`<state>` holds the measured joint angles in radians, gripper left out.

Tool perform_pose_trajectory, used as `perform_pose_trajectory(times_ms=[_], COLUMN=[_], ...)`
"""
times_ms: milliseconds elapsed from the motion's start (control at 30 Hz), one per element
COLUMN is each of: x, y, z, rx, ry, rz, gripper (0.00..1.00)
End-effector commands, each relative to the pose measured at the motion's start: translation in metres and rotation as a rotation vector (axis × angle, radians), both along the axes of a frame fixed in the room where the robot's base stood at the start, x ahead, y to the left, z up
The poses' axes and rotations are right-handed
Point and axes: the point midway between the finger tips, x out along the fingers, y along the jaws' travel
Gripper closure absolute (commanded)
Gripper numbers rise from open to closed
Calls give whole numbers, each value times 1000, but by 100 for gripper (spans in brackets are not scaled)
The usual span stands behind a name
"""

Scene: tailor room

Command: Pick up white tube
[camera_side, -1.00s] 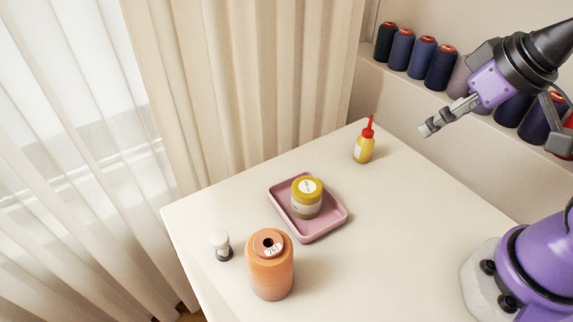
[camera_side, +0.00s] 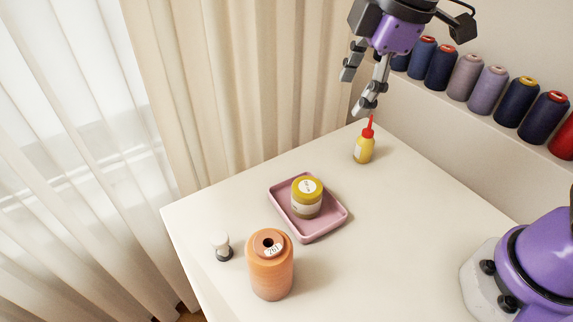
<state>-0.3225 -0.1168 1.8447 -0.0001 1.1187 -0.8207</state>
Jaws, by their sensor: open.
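A small white piece with a dark base (camera_side: 220,243) stands upright near the left edge of the table; it is the only mostly white small object here, though I cannot be sure it is the white tube. My gripper (camera_side: 357,88) is open and empty, high up at the back of the table. Its two fingers are apart and point down, above and a little left of the yellow bottle with a red tip (camera_side: 364,146). It is far from the white piece and touches nothing.
An orange thread cone (camera_side: 270,266) stands close right of the white piece. A pink tray (camera_side: 322,229) holds a yellow-lidded jar (camera_side: 306,196). Several thread spools (camera_side: 490,88) line the ledge at the back right. The right part of the table (camera_side: 400,235) is clear.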

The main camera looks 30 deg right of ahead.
Motion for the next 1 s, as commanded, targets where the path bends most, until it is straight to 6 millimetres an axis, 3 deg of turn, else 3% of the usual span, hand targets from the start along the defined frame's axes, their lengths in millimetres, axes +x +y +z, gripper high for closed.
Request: perform_pose_trajectory(times_ms=[100, 200, 300, 433, 600, 833, 1000], x=[26, 35, 33, 24, 15, 14, 15], y=[61, 113, 158, 198, 219, 219, 219], z=[-12, -31, -54, -80, -99, -135, -151], rx=[-111, -188, -245, -289, -310, -312, -310], ry=[50, 80, 102, 120, 128, 130, 129], rz=[464, 851, 1193, 1518, 1707, 1722, 1721], gripper=[32, 32, 32, 32, 32, 32, 32])
